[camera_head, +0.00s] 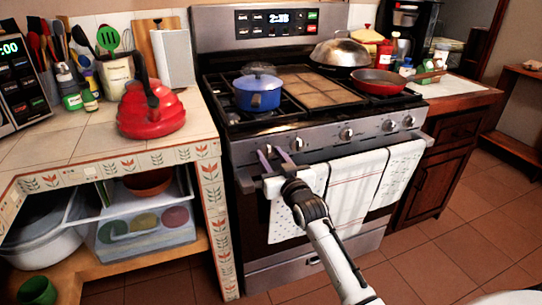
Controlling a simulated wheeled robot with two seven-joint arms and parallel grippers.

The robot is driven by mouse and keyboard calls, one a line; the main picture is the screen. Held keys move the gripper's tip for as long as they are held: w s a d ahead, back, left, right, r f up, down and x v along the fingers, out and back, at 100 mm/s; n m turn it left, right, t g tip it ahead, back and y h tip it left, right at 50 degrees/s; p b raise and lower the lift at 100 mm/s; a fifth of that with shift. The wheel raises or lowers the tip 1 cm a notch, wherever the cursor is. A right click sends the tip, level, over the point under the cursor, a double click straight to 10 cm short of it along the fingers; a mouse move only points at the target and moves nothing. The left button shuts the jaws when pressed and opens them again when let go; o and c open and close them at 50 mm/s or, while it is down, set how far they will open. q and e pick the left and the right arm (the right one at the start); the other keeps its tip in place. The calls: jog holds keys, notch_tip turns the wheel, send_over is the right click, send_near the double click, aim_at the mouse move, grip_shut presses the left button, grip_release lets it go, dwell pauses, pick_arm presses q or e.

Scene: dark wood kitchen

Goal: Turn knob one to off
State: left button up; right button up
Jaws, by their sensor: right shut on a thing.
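The stove (300,195) stands in the middle with a row of silver knobs along its front panel. My right gripper (271,151) reaches up from below to the left end of this row. Its two purple fingers are shut on the leftmost knob, which I take as knob one. The fingers mostly hide this knob, so I cannot tell how far it is turned. A second knob (297,143) is just right of the fingers, uncovered. More knobs (346,133) follow to the right. My left gripper is out of view.
White towels (355,190) hang on the oven handle, close beside my right wrist. A blue pot (258,97), a red pan (379,82) and a domed steel lid (340,52) are on the stove top. A red kettle (150,113) stands on the tiled counter (60,143) at left.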

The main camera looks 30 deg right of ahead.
jog(key=o, duration=0.8)
jog(key=shift+c, duration=0.2)
jog(key=p+v, duration=0.1)
jog(key=v, duration=0.9)
jog(key=shift+s, duration=0.2)
